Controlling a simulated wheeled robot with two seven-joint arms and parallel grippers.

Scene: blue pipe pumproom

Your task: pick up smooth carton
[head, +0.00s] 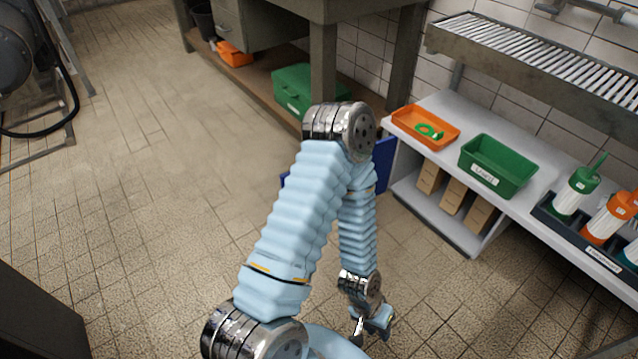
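Several brown cartons stand on the lower shelf of the white bench at the right: a left one (430,178), a middle one (453,196) and a right one (481,215). Their upper parts are hidden by the bench top, and I cannot tell which is the smooth one. My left gripper (371,331) hangs over the tiled floor at the bottom centre, in front of the bench and apart from the cartons. It is small and turned in the view, so its opening is unclear; I see nothing held in it. My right gripper is not in view.
On the white bench (543,189) are an orange tray (400,117) with a green ring, a green bin (484,174) and a dark rack (566,235) of bottles. A blue object (384,160) is partly hidden behind my arm. Floor at left is clear.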

